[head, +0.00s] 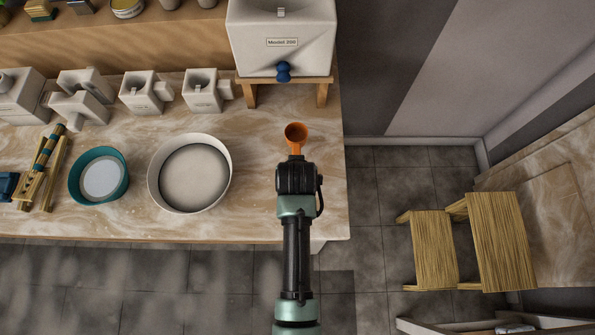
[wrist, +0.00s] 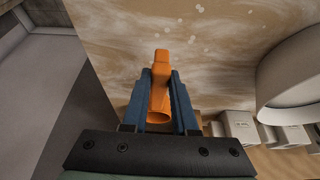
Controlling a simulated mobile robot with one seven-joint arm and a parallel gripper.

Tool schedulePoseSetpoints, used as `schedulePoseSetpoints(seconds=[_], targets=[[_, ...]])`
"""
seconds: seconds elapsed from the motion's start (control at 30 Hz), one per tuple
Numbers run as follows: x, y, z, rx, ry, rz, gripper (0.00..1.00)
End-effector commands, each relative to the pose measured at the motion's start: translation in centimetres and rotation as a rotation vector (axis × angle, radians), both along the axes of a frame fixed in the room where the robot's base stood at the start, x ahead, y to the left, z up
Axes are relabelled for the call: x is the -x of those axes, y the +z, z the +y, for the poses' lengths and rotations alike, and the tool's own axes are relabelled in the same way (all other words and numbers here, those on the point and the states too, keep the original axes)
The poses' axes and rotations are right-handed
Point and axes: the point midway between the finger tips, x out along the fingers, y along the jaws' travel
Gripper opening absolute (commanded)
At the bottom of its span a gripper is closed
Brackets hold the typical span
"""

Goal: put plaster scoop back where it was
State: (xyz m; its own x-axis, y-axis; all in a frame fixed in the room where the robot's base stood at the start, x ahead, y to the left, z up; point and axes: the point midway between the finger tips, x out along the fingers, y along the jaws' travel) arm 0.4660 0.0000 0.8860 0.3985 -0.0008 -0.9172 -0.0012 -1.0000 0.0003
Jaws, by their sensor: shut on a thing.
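The orange plaster scoop (head: 296,134) is held over the right end of the marble-topped table (head: 252,213), its round cup pointing away from my arm in the head view. My gripper (head: 296,160) is shut on its handle. In the wrist view the scoop (wrist: 160,98) sits between the two blue fingers of my gripper (wrist: 161,76), with its handle end toward the top. The tabletop shows beyond it. I cannot tell the exact height of the scoop above the table.
A large white bowl (head: 153,176) and a teal bowl (head: 123,175) stand left of my gripper. A white dispenser (head: 282,30) with a blue tap stands behind on a wooden stand (head: 322,94). Plaster moulds (head: 139,91) line the back. Wooden steps (head: 433,248) are on the right floor.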

Motion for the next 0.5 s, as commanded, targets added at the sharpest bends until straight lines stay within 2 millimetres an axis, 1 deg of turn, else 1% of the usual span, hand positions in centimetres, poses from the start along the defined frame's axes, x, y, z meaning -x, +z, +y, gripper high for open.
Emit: schedulePoseSetpoints(seconds=[0.1,0.23,0.33,0.5], targets=[[0.1,-1.9,0.0,0.0,0.0,0.003,0.0],[0.0,-3.3,0.0,0.0,0.0,0.001,0.0],[0.0,-3.7,0.0,0.0,0.0,-0.001,0.0],[0.0,-3.7,0.0,0.0,0.0,-0.001,0.0]])
